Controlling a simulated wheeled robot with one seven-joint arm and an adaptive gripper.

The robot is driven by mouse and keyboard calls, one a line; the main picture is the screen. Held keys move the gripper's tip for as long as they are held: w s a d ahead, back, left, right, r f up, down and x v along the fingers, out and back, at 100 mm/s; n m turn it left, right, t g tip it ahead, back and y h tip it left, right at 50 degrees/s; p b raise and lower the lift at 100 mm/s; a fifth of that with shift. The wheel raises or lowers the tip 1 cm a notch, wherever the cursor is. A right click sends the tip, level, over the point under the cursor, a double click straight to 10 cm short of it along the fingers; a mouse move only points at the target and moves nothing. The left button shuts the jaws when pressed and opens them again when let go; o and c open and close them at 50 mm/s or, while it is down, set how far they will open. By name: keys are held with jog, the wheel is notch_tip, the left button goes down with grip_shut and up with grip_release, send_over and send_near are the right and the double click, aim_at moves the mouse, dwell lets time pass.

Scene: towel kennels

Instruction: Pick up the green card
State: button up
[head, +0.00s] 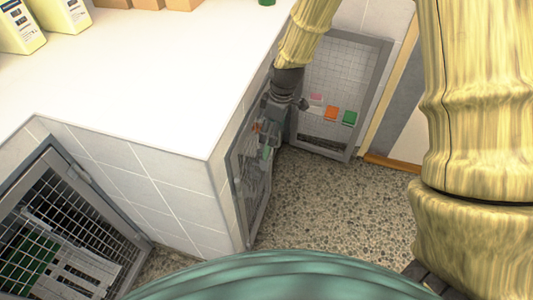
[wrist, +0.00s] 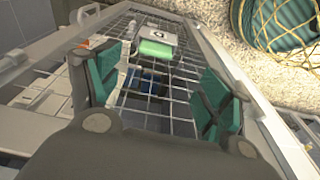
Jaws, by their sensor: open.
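A green card (head: 350,118) hangs on the far mesh gate (head: 372,65), to the right of an orange card (head: 331,113). In the wrist view a pale green piece (wrist: 156,49) lies below a white piece with a dark mark (wrist: 158,35), against mesh; I cannot tell if it is the same green card. My gripper (head: 284,118) points down by the nearer open gate (head: 252,185).
A white counter (head: 130,70) with boxes (head: 20,25) stands at left, its corner close to the nearer gate. A barred kennel (head: 60,230) is at lower left. Pebbled floor (head: 325,205) is clear between the gates and my body. A small pink card (head: 317,97) is on the far gate.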

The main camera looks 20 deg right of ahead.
aim_at(267, 146)
jog(key=shift+w+a+f+p, duration=0.2)
jog(key=shift+w+f+p, duration=0.1)
jog(key=shift+f, duration=1.25)
jog(key=shift+w+a+f+p, duration=0.25)
jog(key=shift+f+p, duration=0.1)
jog(key=shift+f, duration=1.2)
jog(key=shift+w+a+f+p, duration=0.15)
jog(key=shift+w+f+p, duration=0.15)
jog(key=shift+f, duration=1.25)
jog(key=c, duration=1)
